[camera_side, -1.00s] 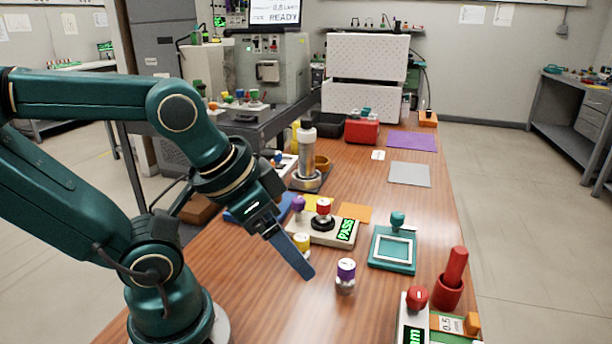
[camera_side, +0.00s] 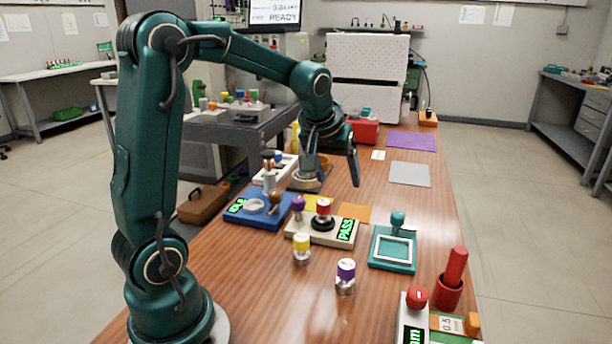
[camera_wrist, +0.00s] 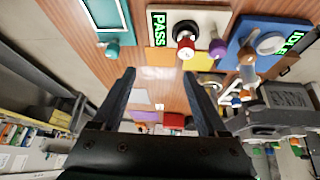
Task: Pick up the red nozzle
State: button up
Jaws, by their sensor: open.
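The red nozzle (camera_side: 323,207), a small red-capped piece, stands upright in a black ring on the pale device with a green PASS display (camera_side: 346,231). It also shows at the top of the wrist view (camera_wrist: 186,44), right of the PASS display. My gripper (camera_side: 352,172) is raised over the table, behind the nozzle in the side view. In the wrist view the two fingers (camera_wrist: 159,73) are wide apart with nothing between them. The nozzle is beyond the fingertips and not touched.
A purple knob (camera_side: 298,203) is beside the nozzle. Yellow-capped (camera_side: 301,250) and purple-capped (camera_side: 345,276) pieces stand in front. A blue device (camera_side: 245,215) is left, a teal framed stand (camera_side: 392,263) right. A red mortar (camera_side: 447,294) and red knob (camera_side: 417,299) are front right.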

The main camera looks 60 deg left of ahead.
aim_at(323, 203)
jog(key=shift+n+g, duration=0.6)
jog(key=shift+g, duration=0.3)
jog(key=a+f, duration=0.1)
jog(key=f, duration=0.1)
jog(key=a+f, duration=0.3)
jog(key=shift+s+a+f, duration=0.3)
jog(key=shift+a+f, duration=0.05)
jog(key=shift+f, duration=0.05)
jog(key=shift+x, duration=2.4)
grip_shut()
